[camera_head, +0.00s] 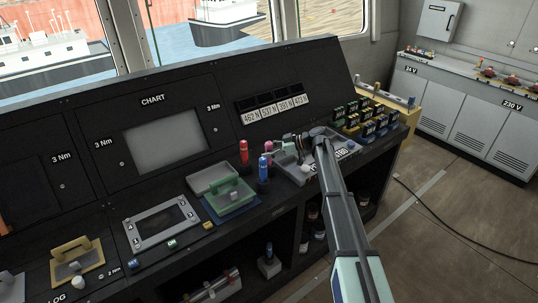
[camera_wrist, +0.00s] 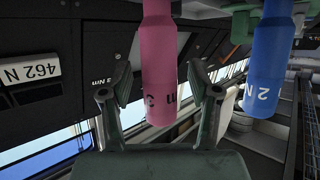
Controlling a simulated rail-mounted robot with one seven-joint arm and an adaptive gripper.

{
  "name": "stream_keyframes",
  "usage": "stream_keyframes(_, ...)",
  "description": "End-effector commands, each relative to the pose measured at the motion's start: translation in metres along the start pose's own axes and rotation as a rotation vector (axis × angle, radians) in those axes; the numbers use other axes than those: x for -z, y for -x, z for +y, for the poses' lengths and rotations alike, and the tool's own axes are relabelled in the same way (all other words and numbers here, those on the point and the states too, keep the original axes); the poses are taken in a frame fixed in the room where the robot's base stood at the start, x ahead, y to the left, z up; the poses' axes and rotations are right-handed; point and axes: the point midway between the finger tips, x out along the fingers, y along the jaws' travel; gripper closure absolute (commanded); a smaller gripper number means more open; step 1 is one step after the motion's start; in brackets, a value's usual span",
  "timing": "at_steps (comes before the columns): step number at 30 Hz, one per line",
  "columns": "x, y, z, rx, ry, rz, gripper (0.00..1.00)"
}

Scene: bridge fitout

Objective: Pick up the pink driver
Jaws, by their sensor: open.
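The pink driver (camera_wrist: 158,62) shows large in the wrist view, which is turned upside down, so its handle extends from the top edge. My gripper (camera_wrist: 161,84) is open, with one finger on each side of the pink driver's handle end. Gaps show between the fingers and the handle, and I cannot tell how deep it sits between them. In the head view the pink driver (camera_head: 268,146) shows only as a small patch behind the blue driver. My gripper (camera_head: 286,143) is just to its right there, and its fingers are small and hard to make out.
A blue driver (camera_wrist: 268,62) stands close beside the pink one, and a red driver (camera_head: 244,152) stands to the left. A grey tray (camera_head: 297,172) lies below my gripper. Several small labelled blocks (camera_head: 366,118) stand at the right.

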Motion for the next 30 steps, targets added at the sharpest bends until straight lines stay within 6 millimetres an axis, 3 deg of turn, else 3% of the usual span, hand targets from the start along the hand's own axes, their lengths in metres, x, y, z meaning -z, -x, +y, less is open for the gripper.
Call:
stream_keyframes(4, -0.001, 0.000, 0.000, 0.000, 0.000, 0.000, 0.39)
stream_keyframes(9, -0.001, 0.001, 0.000, -0.001, 0.000, 0.000, 0.99)
stream_keyframes(23, 0.002, 0.002, 0.000, -0.001, 0.001, 0.001, 1.00)
stream_keyframes(30, 0.019, 0.009, 0.000, -0.001, 0.001, 0.001, 1.00)
